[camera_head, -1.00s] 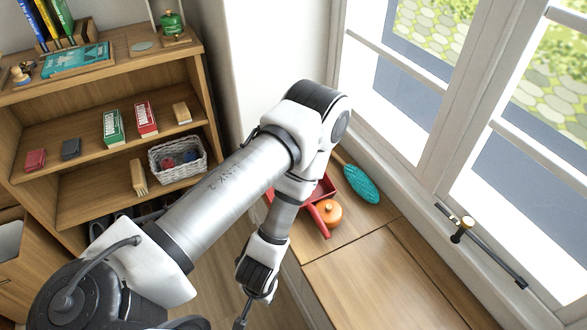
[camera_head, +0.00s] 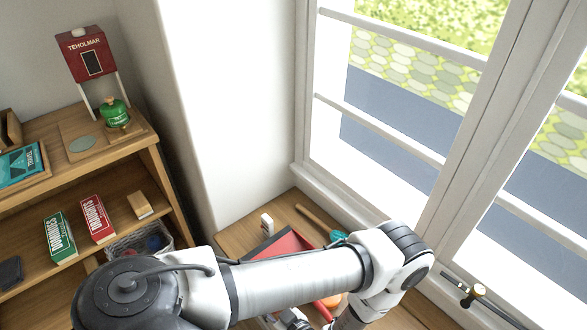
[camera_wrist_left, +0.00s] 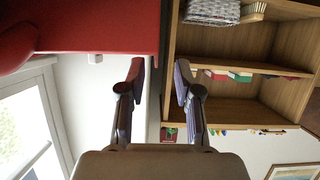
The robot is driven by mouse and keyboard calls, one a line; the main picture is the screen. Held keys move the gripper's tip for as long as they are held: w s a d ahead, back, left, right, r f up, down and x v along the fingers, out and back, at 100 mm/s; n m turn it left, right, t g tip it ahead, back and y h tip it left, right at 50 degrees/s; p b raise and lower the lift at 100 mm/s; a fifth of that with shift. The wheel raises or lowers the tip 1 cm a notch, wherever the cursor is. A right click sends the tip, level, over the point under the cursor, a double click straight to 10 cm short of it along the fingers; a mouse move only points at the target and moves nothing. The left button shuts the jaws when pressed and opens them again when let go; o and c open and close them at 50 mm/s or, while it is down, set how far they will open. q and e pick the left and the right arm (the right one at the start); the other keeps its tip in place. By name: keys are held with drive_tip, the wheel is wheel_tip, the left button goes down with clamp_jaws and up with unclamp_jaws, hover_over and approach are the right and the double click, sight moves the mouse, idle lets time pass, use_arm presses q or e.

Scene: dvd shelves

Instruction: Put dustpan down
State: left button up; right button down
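The red dustpan (camera_head: 283,247) lies on the wooden bench top below the window, partly hidden behind my left arm. A large red surface, apparently the dustpan, fills the upper left of the left wrist view (camera_wrist_left: 90,25). My left gripper (camera_wrist_left: 160,72) is open, its two fingers apart with nothing between them. The red surface is off to one side of the fingers; I cannot tell whether they touch. In the head view the left gripper is mostly cut off by the bottom edge. My right gripper is not in view.
A teal brush (camera_head: 338,235) and a small white object (camera_head: 267,223) are beside the dustpan. An orange item (camera_head: 331,301) shows below my arm. Wooden shelves (camera_head: 150,147) with boxes and a basket (camera_head: 127,242) stand left. The window has a handle (camera_head: 477,290).

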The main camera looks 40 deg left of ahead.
use_arm(q)
drive_tip(key=x, duration=0.6)
drive_tip(key=shift+w+r+p, duration=0.1)
drive_tip(key=shift+w+p, duration=0.05)
drive_tip(key=shift+p, duration=0.15)
clamp_jaws()
drive_tip(key=shift+r, duration=0.15)
